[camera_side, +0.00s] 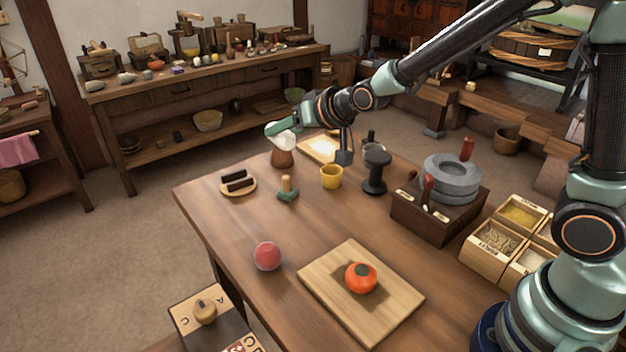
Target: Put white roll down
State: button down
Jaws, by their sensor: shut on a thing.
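A white roll (284,141) is at the tips of my gripper (278,131), at the far left part of the wooden table (222,218). My gripper is shut on it, and its jaws hide part of the roll. A small brown pot or block (282,158) is directly below the roll. I cannot tell whether the roll touches it.
A yellow cup (331,176), a green-based stamp (287,188), a plate of dark bars (238,183) and a black spool-like stand (375,172) are nearby. A pink ball (267,256) and a board (335,310) with an orange fruit (361,278) lie nearer. A quern (452,178) stands right.

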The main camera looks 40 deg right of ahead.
jog(key=h, duration=0.1)
send_over(316, 219)
jog(key=f, duration=0.1)
jog(key=shift+m, duration=0.3)
notch_tip(316, 219, down, 15)
jog(key=shift+s+r, duration=0.1)
jog(key=shift+r, duration=0.05)
jog(key=shift+f, duration=2.2)
jog(key=shift+c, duration=1.7)
grip_release()
jog(key=shift+f, duration=0.1)
